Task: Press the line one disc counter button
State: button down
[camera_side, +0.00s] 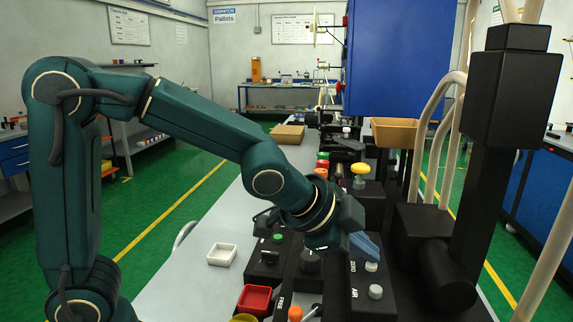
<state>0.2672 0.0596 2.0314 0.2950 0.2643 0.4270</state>
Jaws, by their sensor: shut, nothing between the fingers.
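My gripper (371,252) appears as a pair of blue-grey fingers held together at the end of my dark green arm, slanting down to the right. It is shut and holds nothing. Just below its tips is a pale round button (371,267) on a black control box (371,305), beside the printed word ZERO. I cannot tell whether the fingers touch it. A larger pale knob (376,292) sits nearer, by the word AIR. No label in view names the line one disc counter, so I cannot tell for sure which button is its own.
A black post (490,150) stands close on the right.

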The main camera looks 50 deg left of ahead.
jog(key=shift+r, duration=0.85)
jog(key=shift+r, duration=2.5)
jog(key=s+a+r+n+y, duration=0.1)
jog(key=s+a+n, duration=0.3)
jog(key=s+a, duration=0.3)
jog(key=s+f+n+g, duration=0.3)
jog(key=s+f+n, duration=0.3)
jog(key=s, duration=0.5)
notch_tip(320, 180, down, 3)
jog(key=shift+s+a+r+n, duration=0.2)
jog(key=shift+s+a+n, duration=0.1)
jog(key=shift+s+n, duration=0.1)
